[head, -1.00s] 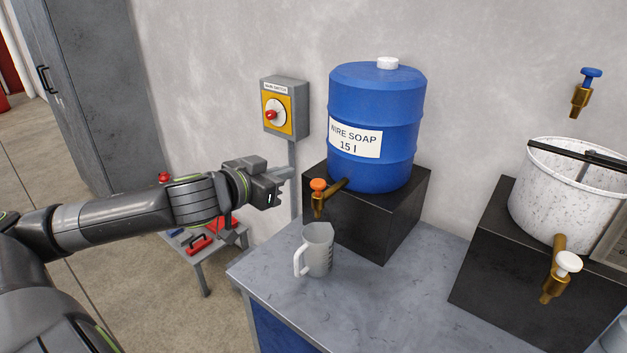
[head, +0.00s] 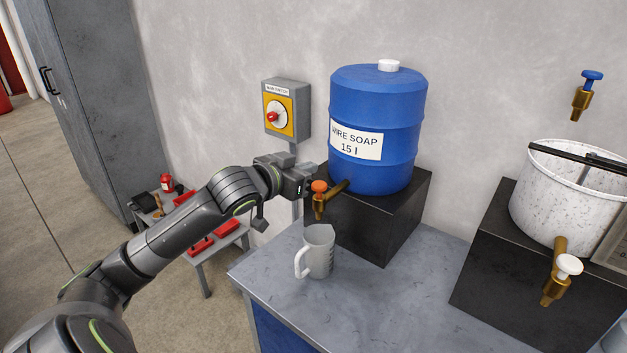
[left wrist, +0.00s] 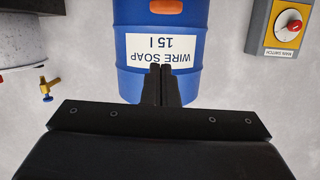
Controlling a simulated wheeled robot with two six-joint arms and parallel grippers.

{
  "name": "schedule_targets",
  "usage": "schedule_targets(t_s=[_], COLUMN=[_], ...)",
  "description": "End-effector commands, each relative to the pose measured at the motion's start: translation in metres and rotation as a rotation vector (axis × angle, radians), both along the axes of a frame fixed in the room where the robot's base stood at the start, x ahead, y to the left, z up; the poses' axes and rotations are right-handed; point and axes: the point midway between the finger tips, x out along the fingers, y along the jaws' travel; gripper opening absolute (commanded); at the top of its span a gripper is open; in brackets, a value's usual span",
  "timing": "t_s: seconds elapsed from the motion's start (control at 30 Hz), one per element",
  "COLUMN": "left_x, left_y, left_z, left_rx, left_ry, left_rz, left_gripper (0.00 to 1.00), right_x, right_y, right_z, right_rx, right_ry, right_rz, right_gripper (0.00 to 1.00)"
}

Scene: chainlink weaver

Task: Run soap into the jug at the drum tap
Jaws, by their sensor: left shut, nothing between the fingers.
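The blue soap drum (head: 375,110), labelled WIRE SOAP 15 l, stands on a black block. Its brass tap (head: 328,196) with an orange knob (head: 319,186) sticks out at the lower left. The grey jug (head: 318,252) stands upright on the bench below the tap, its handle to the left. My left gripper (head: 312,181) is shut and empty, just left of the orange knob; I cannot tell if it touches it. The left wrist view shows the shut fingers (left wrist: 161,86) in front of the upside-down drum (left wrist: 128,60), with the orange knob (left wrist: 165,6) at the top edge. My right gripper is not in view.
The main switch box (head: 287,108) stands behind my left wrist. A white speckled bucket (head: 560,190) with a brass tap stands on another black block at right. A low table (head: 207,250) with red things is behind my left arm. The bench (head: 385,300) is clear right of the jug.

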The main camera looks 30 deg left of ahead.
Motion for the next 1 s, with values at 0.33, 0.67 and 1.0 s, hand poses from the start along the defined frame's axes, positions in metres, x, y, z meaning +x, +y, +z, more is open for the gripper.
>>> schedule_targets(t_s=[0.33, 0.67, 1.0], left_x=[0.028, 0.029, 0.028], left_y=[-0.001, 0.0, 0.0], left_z=[-0.026, -0.047, -0.053], left_rx=[-0.003, 0.001, -0.001], left_ry=[0.006, 0.001, 0.003], left_rz=[0.0, 0.0, 0.0], left_gripper=[0.0, 0.0, 0.0], right_x=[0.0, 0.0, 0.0], right_y=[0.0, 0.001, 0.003], right_z=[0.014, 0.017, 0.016], right_rx=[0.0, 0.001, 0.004], right_ry=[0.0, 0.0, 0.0], right_rz=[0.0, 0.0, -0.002], right_gripper=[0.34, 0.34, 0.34])
